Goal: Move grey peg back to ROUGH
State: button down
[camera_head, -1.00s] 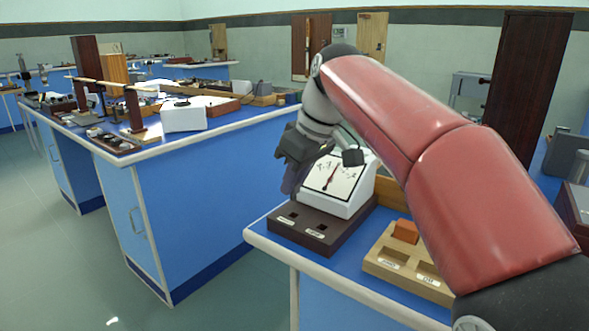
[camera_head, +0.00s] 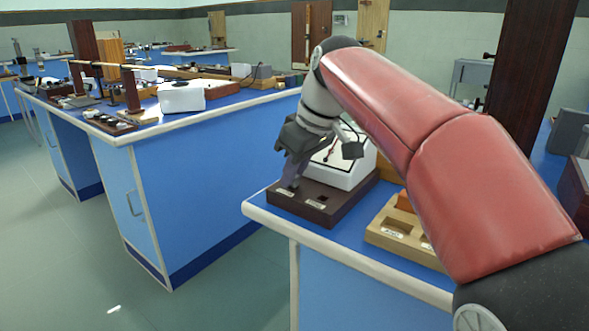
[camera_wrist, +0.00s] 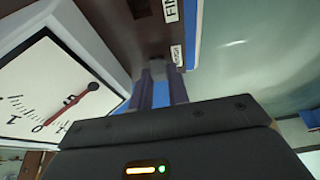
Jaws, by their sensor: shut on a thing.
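The dark brown block (camera_head: 345,212) at the bench's left corner carries a white dial meter (camera_head: 345,170) and has two sockets with labels. In the wrist view, the ROUGH label (camera_wrist: 176,55) is beside my fingertips and a label starting "FI" (camera_wrist: 170,10) is beside the other, empty socket (camera_wrist: 139,8). My gripper (camera_head: 290,184) points down at the left socket. It is shut on the grey peg (camera_wrist: 158,69), which is mostly hidden between the fingers at the ROUGH socket. I cannot tell how deep the peg sits.
A light wooden tray (camera_head: 380,234) with labelled recesses and an orange block (camera_head: 404,202) stands right of the brown block, partly behind my arm. Another blue bench (camera_head: 215,150) with instruments is across the aisle. The bench's front edge is close to the brown block.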

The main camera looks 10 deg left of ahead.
jog(key=c, duration=1.3)
grip_release()
jog(key=shift+o, duration=0.2)
jog(key=p+v, duration=0.2)
jog(key=v, duration=0.5)
jog(key=shift+d+r, duration=0.2)
jog(key=shift+r, duration=0.15)
jog(key=shift+s, duration=0.1)
